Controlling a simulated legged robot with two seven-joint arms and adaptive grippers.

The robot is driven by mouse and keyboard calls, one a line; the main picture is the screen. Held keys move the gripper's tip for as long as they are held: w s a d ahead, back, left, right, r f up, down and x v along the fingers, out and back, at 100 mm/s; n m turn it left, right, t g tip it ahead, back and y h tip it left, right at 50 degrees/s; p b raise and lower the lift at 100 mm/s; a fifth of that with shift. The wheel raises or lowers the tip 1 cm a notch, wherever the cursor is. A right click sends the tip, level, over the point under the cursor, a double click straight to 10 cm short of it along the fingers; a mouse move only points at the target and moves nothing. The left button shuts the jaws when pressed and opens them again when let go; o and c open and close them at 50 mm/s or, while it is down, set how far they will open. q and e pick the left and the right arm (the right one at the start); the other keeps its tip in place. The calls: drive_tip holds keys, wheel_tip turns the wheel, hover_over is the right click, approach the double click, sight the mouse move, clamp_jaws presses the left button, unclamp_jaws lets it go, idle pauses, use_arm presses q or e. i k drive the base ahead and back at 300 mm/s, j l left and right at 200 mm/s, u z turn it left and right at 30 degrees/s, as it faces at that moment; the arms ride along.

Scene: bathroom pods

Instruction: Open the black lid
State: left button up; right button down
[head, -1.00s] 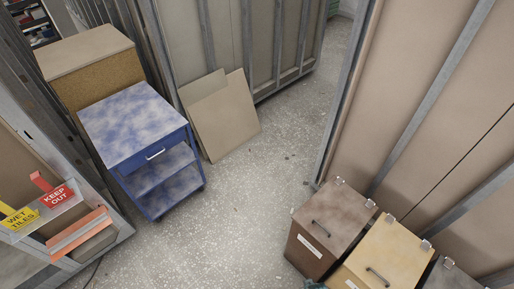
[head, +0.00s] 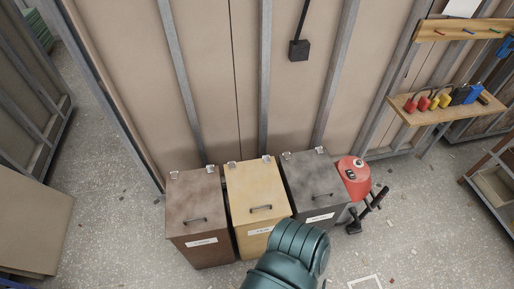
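Three lidded bins stand side by side against the wall in the head view. The dark grey, near-black lid (head: 312,172) is on the right one and is shut. It has a dark bar handle (head: 322,196) near its front edge and silver hinges at the back. A white label is on that bin's front. A teal rounded part of my own arm rises from the bottom edge in front of the bins and hides the lower front of the dark bin. No gripper fingers show.
The brown bin (head: 195,192) and yellow bin (head: 255,190) have shut lids. A red round container (head: 354,178) stands right of the dark bin, with a black tool beside it. A shelf (head: 440,112) with padlocks is on the right wall.

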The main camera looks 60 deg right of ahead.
sight(314, 182)
drive_tip(key=z, duration=2.8)
